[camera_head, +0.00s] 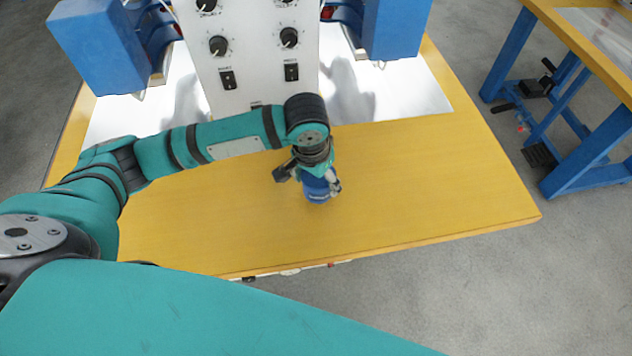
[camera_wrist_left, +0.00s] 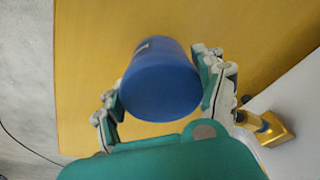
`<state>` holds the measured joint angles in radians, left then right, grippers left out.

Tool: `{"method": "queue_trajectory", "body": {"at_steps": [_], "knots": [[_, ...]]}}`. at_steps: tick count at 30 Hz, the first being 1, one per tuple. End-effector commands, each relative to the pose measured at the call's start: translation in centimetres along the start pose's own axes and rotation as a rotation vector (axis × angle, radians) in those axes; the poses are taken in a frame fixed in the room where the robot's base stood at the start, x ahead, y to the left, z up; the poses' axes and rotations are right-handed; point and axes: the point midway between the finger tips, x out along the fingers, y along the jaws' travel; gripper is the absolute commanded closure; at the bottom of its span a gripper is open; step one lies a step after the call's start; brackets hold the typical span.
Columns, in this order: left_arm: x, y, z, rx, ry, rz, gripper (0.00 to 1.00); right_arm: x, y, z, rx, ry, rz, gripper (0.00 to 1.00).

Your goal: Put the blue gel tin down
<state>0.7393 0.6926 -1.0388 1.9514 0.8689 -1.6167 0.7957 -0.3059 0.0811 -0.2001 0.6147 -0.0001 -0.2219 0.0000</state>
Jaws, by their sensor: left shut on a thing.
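The blue gel tin (camera_head: 318,190) is a round blue tin at the middle of the yellow table (camera_head: 430,190) in the head view. My left gripper (camera_head: 326,184) is around it from above. In the left wrist view the blue tin (camera_wrist_left: 160,82) sits between the two fingers of my left gripper (camera_wrist_left: 163,92), which are shut on its sides. From these views I cannot tell whether the tin's base touches the table. My right gripper is not in view.
A white machine panel (camera_head: 262,60) with black knobs stands at the back, between two blue housings. Bare tabletop lies to the right and in front of the tin. A second table with blue legs (camera_head: 590,150) stands at the far right. A brass-coloured fitting (camera_wrist_left: 270,129) shows in the left wrist view.

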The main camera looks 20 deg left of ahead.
Motion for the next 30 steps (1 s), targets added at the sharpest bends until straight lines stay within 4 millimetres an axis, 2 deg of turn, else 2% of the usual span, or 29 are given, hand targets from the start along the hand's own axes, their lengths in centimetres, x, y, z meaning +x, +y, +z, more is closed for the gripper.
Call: {"method": "queue_trajectory", "body": {"at_steps": [3, 6, 13, 24, 25, 30], "knots": [[0.1, -0.7, -0.7, 0.0, 0.001, 0.0, 0.75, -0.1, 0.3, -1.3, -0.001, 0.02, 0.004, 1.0], [0.6, -0.8, -0.7, 0.001, 0.0, 0.001, 0.75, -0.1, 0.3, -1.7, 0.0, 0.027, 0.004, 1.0], [3.5, -0.8, -0.2, 0.001, -0.001, 0.0, 0.75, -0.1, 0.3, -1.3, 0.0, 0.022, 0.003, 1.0], [3.9, -0.7, -0.1, 0.002, 0.0, 0.001, 0.75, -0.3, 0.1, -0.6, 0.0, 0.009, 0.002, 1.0], [4.0, -0.7, -0.1, 0.002, 0.0, 0.0, 0.26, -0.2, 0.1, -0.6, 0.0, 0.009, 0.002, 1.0], [4.0, -0.7, -0.1, 0.002, 0.0, 0.0, 0.04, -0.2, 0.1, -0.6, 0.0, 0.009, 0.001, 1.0]]}}
